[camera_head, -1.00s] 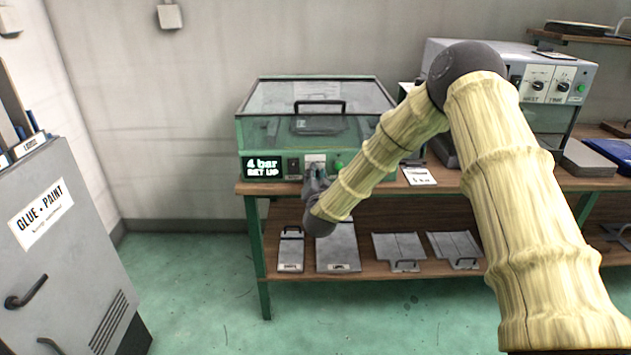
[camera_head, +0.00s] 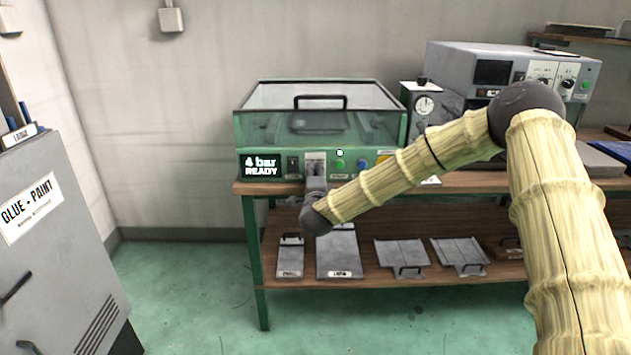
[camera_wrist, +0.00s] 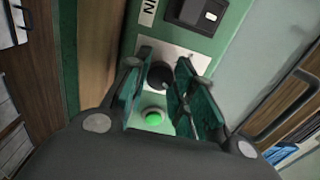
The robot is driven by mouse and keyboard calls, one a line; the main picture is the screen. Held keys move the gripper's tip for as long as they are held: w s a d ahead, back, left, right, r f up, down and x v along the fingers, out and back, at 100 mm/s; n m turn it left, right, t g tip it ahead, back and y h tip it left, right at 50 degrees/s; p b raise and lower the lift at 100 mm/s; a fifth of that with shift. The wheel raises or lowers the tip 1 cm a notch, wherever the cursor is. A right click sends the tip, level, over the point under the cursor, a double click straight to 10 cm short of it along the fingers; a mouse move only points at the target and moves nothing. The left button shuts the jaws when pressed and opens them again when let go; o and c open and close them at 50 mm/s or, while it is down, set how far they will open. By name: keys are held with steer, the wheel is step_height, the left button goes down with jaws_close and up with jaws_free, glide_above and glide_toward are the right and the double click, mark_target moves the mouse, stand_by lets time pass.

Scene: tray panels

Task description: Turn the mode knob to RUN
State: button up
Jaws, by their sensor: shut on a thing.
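The mode knob (camera_wrist: 160,75) is a black round knob on a pale plate, seen in the wrist view between the green finger pads. My gripper (camera_wrist: 161,90) is shut on it; in the head view my gripper (camera_head: 316,184) is at the front of the green machine (camera_head: 222,162). The knob's pointer and its position labels cannot be read. The pale knob plate (camera_head: 316,158) shows above my gripper, which hides the knob there. The machine's display (camera_head: 261,166) reads "4 bar READY".
A lit green button (camera_wrist: 153,117) sits beside the knob, and a blue button (camera_head: 362,164) is farther right. A black switch (camera_head: 293,166) is on the left. The clear lid (camera_head: 318,97) is down. Metal panels (camera_head: 340,253) lie on the lower shelf.

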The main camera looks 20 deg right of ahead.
steer(key=shift+m+b, duration=0.6)
steer(key=shift+m, duration=0.5)
steer(key=o, duration=1.1)
steer(key=shift+c, duration=0.2)
steer(key=v, duration=1.2)
steer(key=shift+f, duration=0.1)
